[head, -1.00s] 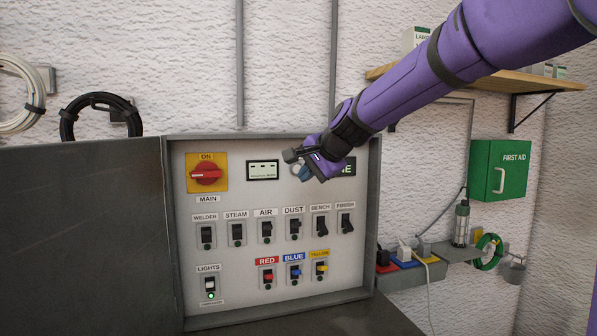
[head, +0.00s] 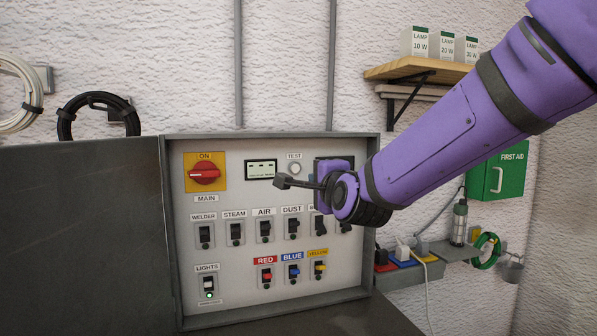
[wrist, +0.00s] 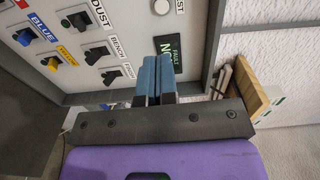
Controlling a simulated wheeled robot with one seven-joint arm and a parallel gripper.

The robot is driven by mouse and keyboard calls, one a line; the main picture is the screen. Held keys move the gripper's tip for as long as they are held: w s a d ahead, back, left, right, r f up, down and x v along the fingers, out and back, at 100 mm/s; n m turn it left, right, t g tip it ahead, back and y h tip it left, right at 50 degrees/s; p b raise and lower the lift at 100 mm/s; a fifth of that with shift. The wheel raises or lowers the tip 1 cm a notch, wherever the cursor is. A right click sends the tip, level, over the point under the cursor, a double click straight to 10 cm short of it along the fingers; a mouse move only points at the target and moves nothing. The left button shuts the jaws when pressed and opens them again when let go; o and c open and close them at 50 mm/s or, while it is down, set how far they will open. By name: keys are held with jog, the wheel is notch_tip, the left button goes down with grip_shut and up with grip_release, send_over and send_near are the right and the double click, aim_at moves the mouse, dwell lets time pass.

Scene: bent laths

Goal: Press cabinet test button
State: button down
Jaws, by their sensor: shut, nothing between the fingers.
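The test button (head: 294,169) is a round pale button under a TEST label on the open cabinet's panel (head: 222,262), right of a small screen (head: 262,169). It also shows at the top edge of the wrist view (wrist: 161,7). My gripper (wrist: 157,72) is shut and empty, its two blue fingertips side by side. In the wrist view they overlap the edge of the dark FAULT display (wrist: 168,45), apart from the button. In the head view my gripper (head: 326,180) is just right of and below the button, hiding most of that display; its fingertips are hidden.
Switch rows fill the panel below, with a red main knob (head: 205,173) at its upper left. The grey cabinet door (head: 80,240) stands open at left. A wooden shelf (head: 420,68), first-aid box (head: 498,180) and grey ledge (head: 410,272) are at right.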

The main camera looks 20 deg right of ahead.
aim_at(296, 169)
jog(key=shift+s, duration=0.15)
jog(key=w, duration=1.4)
jog(key=shift+w, duration=0.15)
